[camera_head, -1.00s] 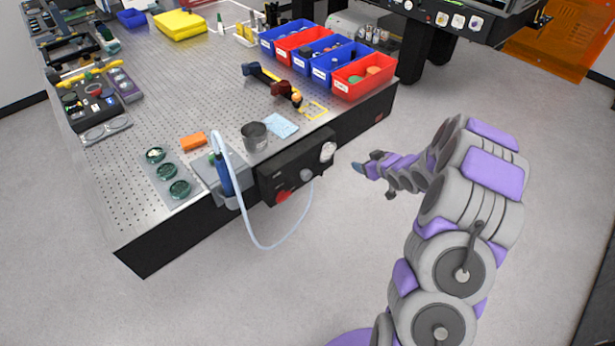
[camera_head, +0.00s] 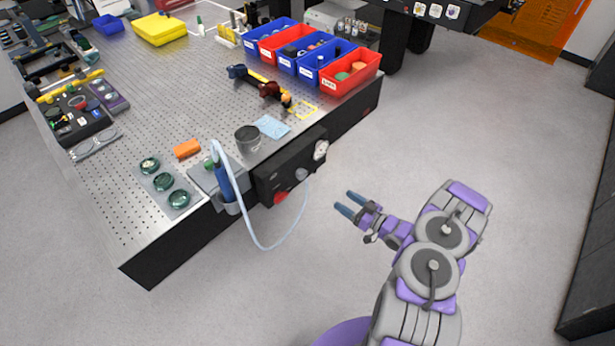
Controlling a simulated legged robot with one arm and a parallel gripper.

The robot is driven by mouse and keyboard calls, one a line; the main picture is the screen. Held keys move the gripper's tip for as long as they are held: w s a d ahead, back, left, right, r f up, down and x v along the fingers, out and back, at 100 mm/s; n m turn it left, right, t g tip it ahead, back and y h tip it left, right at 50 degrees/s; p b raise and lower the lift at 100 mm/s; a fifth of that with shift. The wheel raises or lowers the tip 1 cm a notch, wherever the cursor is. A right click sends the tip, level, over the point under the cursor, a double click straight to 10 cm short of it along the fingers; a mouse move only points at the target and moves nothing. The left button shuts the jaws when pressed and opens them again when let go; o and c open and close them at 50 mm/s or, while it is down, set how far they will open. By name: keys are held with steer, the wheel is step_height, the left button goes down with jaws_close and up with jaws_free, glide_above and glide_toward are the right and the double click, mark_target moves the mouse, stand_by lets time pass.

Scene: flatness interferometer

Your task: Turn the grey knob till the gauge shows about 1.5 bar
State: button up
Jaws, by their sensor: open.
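The grey knob (camera_head: 302,174) sits on the front of a black panel (camera_head: 272,180) at the edge of the perforated table. The round white gauge (camera_head: 321,150) is on the same panel, up and to the right of the knob. Its needle and scale are too small to read. A red knob (camera_head: 281,198) is at the panel's lower part, left of the grey knob. My gripper (camera_head: 343,202) is open and empty, in free air to the right of the panel, below and right of the grey knob. Its blue-tipped fingers point left toward the panel and touch nothing.
A pale hose (camera_head: 262,246) loops down in front of the panel from a blue handpiece (camera_head: 224,181) in a holder. A metal cup (camera_head: 247,139) stands above the panel. Red and blue bins (camera_head: 350,77) line the table's right side. The floor around my arm is clear.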

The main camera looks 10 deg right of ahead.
mark_target(304, 176)
steer(key=b+x, duration=0.2)
steer(key=x, duration=0.7)
steer(key=b+x, duration=0.2)
steer(key=x, duration=0.6)
steer(key=shift+w+a+b, duration=0.1)
steer(key=shift+a+b, duration=0.25)
steer(key=shift+a, duration=0.2)
steer(key=shift+d, duration=0.2)
steer(key=shift+c, duration=0.2)
steer(key=shift+a, duration=0.1)
steer(key=c, duration=1)
steer(key=shift+r+p, duration=0.1)
steer(key=shift+p, duration=0.2)
steer(key=shift+n+p, duration=0.3)
steer(key=shift+p, duration=0.55)
steer(key=o, duration=1)
steer(key=shift+o, duration=0.2)
